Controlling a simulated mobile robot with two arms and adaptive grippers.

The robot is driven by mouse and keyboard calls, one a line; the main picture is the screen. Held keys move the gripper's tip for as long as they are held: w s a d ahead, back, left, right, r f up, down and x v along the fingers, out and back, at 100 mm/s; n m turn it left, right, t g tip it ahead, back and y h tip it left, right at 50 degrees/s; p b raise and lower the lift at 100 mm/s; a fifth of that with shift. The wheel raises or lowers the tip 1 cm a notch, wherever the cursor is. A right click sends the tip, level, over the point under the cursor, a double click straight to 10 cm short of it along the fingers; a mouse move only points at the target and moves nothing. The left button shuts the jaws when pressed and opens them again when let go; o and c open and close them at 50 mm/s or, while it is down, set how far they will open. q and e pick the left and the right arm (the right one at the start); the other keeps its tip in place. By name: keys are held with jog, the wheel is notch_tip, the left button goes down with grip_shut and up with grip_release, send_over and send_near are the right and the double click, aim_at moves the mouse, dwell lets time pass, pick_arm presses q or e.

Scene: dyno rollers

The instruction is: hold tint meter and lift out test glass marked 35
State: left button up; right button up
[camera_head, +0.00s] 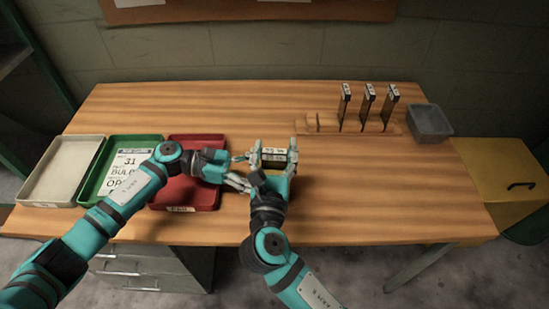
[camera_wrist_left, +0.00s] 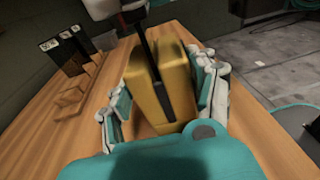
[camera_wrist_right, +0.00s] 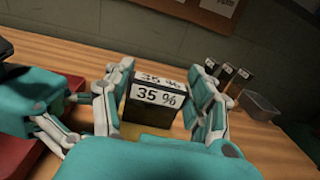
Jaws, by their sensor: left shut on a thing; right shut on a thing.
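The tint meter (camera_wrist_left: 172,80) is a yellow block with a slot in its top, upright between the fingers of my left gripper (camera_wrist_left: 160,100), which is shut on it. The dark test glass (camera_wrist_left: 148,48) stands upright with its lower edge at the meter's slot; how deep it sits is hard to tell. Its white label reads "35 %" in the right wrist view (camera_wrist_right: 156,92). My right gripper (camera_wrist_right: 158,104) is shut on this glass from above. In the head view the right gripper (camera_head: 272,158) and left gripper (camera_head: 237,172) are close together, and the meter is mostly hidden there.
A wooden rack (camera_head: 402,129) at the back right holds three upright dark glasses (camera_head: 367,105). A grey bin (camera_head: 429,122) stands beside it. Red (camera_head: 206,199), green (camera_head: 91,186) and white (camera_head: 66,168) trays are at the left. The front right of the table is clear.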

notch_tip(320, 180, up, 10)
dwell(0.4)
pick_arm(q)
jog(key=o, duration=1)
